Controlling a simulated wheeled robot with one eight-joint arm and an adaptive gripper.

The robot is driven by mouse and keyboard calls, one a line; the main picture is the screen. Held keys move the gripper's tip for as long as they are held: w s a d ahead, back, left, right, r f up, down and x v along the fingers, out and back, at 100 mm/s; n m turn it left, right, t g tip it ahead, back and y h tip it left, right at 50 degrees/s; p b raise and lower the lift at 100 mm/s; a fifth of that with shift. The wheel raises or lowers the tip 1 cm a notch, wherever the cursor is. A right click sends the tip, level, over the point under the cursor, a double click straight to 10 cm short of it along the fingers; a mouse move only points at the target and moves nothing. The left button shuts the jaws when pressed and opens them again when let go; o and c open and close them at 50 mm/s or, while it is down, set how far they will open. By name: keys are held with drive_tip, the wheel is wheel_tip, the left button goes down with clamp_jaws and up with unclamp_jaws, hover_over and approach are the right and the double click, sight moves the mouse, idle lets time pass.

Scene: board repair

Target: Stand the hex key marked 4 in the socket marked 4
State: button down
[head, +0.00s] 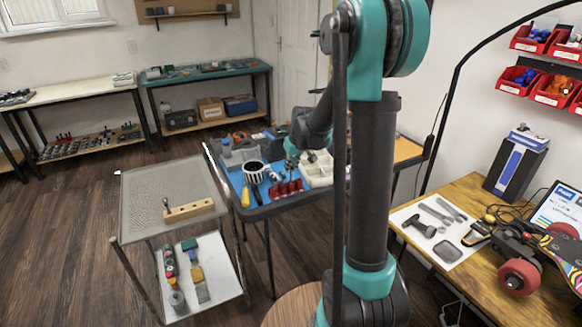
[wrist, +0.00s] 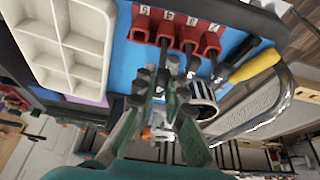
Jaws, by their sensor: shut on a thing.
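Red holders (wrist: 188,34) stand in a row on the blue mat, with small pale number marks I cannot read surely. They also show in the head view (head: 288,190). Dark hex keys (wrist: 188,62) extend from them. My gripper (wrist: 160,84) is at this row, its fingers close together on a dark hex key, mostly hidden by the fingertips; its mark is not readable. In the head view my gripper (head: 308,157) is low over the blue table, partly behind my arm. A wooden block (head: 190,210) lies on the cart at left, with a thin dark key (head: 166,203) standing at its left end.
A striped mug (head: 256,172) stands close left of my gripper; it also shows in the wrist view (wrist: 203,98). A yellow-handled tool (wrist: 254,67) lies beside the red row. A white compartment tray (wrist: 62,45) is on the other side. The cart top (head: 150,186) is mostly clear.

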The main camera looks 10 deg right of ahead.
drive_tip(key=shift+f, duration=1.25)
idle(0.4)
drive_tip(key=c, duration=1.3)
unclamp_jaws()
drive_tip(key=shift+c, duration=0.2)
drive_tip(key=shift+r, duration=0.1)
drive_tip(key=shift+r, duration=3.45)
drive_tip(key=shift+s, duration=0.1)
drive_tip(key=s+d+f+m, duration=0.1)
drive_tip(key=s+f, duration=0.1)
drive_tip(key=s, duration=0.8)
drive_tip(key=s+d+f+m+h, duration=0.1)
drive_tip(key=s+f, duration=0.2)
drive_tip(key=s, duration=0.7)
drive_tip(key=s+d+f+m, duration=0.1)
drive_tip(key=s+d+f, duration=0.1)
drive_tip(key=s, duration=0.8)
drive_tip(key=shift+s+f+m, duration=0.15)
drive_tip(key=shift+f+m, duration=0.15)
drive_tip(key=shift+f, duration=0.3)
